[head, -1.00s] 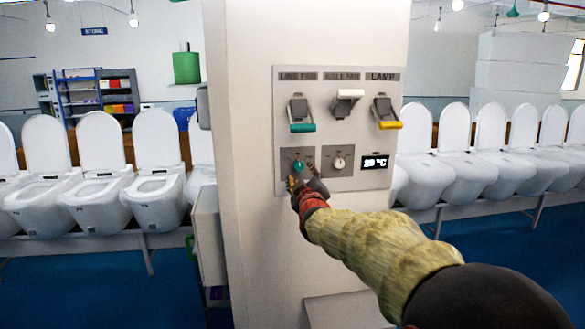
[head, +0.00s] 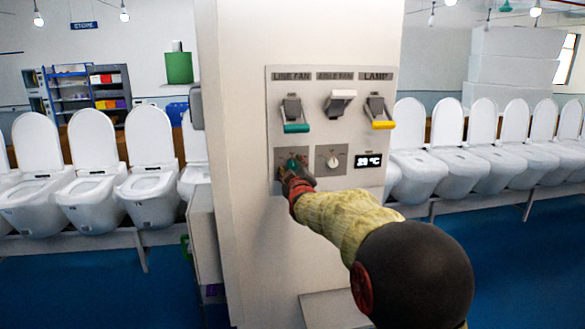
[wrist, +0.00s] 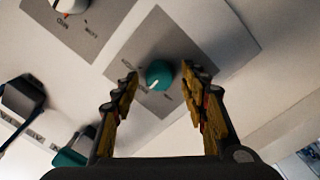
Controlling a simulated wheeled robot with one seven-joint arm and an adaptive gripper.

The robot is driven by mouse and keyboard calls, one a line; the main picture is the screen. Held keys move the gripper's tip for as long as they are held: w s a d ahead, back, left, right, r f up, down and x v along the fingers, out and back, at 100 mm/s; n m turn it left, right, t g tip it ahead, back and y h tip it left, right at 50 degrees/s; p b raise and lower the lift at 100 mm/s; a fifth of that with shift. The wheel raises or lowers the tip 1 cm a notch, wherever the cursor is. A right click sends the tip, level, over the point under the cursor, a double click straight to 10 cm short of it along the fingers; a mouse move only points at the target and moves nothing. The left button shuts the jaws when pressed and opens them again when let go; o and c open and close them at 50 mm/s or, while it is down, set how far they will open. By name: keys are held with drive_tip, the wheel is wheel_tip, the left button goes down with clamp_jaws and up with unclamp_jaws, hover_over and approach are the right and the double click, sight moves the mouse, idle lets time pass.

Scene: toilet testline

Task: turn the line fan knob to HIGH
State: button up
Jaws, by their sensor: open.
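The line fan knob (head: 293,163) is a small green dial with a white pointer mark, on a grey plate under the line fan switch with its green handle (head: 296,128). In the wrist view the knob (wrist: 159,74) sits beyond and between my open fingers, a little above the fingertips' middle. My gripper (head: 288,178) is right in front of the knob's plate in the head view and partly covers it. In the wrist view my gripper (wrist: 161,92) has a yellow-padded finger on each side, with gaps to the knob. Some plate lettering is hidden or too blurred to read.
A second, white knob (head: 334,162) is on the plate to the right, beside a display (head: 368,160) reading about 29 °C. A white-handled switch (head: 339,104) and a yellow-handled lamp switch (head: 380,118) are above. Rows of toilets stand behind the pillar.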

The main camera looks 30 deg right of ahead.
drive_tip(key=shift+c, duration=0.8)
clamp_jaws()
drive_tip(key=shift+f+m+b, duration=0.1)
drive_tip(key=shift+m+b, duration=0.2)
drive_tip(key=shift+b, duration=0.2)
drive_tip(key=shift+m+b, duration=0.5)
drive_tip(key=shift+b, duration=0.35)
drive_tip(key=m+b, duration=0.4)
drive_tip(key=b, duration=0.1)
drive_tip(key=shift+d+f, duration=0.1)
drive_tip(key=m+b, duration=0.3)
drive_tip(key=shift+m+b, duration=0.3)
drive_tip(key=shift+d+m+b, duration=0.1)
drive_tip(key=shift+m+b, duration=0.95)
drive_tip(key=shift+m, duration=0.05)
drive_tip(key=shift+r+m, duration=0.25)
drive_tip(key=shift+m, duration=0.05)
